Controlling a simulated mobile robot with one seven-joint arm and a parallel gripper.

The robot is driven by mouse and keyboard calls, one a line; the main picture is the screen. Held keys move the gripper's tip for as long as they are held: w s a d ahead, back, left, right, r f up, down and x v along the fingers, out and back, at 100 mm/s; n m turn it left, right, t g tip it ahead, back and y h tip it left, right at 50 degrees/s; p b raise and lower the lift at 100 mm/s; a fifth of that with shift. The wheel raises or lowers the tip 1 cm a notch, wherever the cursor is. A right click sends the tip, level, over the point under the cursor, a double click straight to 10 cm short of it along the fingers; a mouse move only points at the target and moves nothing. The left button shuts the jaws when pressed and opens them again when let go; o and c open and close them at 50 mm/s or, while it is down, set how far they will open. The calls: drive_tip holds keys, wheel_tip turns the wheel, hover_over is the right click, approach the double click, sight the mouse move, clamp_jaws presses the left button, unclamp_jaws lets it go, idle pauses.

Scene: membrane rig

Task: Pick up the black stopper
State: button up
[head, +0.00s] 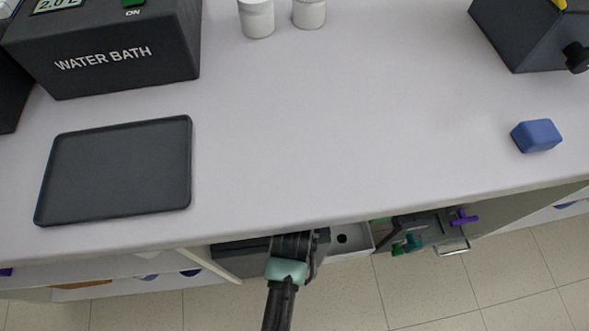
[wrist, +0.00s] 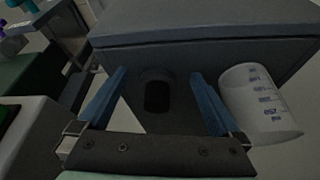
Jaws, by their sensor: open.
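A dark, rounded shape that looks like the black stopper (wrist: 157,94) is in the middle of the wrist view, against a dark grey surface. Its outline is hard to make out in the shade. My gripper (wrist: 160,74) is open, with one blue finger on each side of the stopper and visible gaps between. I cannot tell how far below the fingertips it lies. In the head view my gripper is mostly hidden under the bench's front edge, and I cannot make out the stopper there.
A clear beaker with blue markings (wrist: 260,104) stands close beside the right finger. A dark box (wrist: 200,35) lies beyond the fingertips. Teal and purple valves (head: 463,217) show under the bench edge. A tray (head: 115,172) and blue block (head: 537,136) lie on the bench top (head: 330,120).

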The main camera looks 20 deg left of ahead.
drive_tip(key=w, duration=0.1)
drive_tip(key=w+a, duration=0.1)
drive_tip(key=w, duration=0.1)
drive_tip(key=shift+w+a+b, duration=0.25)
drive_tip(key=shift+w+b, duration=0.1)
drive_tip(key=shift+b, duration=0.05)
drive_tip(key=shift+w+a+f, duration=0.15)
drive_tip(key=shift+w+f, duration=0.05)
drive_tip(key=shift+w, duration=0.1)
drive_tip(key=shift+w+f, duration=0.1)
drive_tip(key=shift+f, duration=0.25)
drive_tip(key=c, duration=1.3)
drive_tip(key=shift+r, duration=0.1)
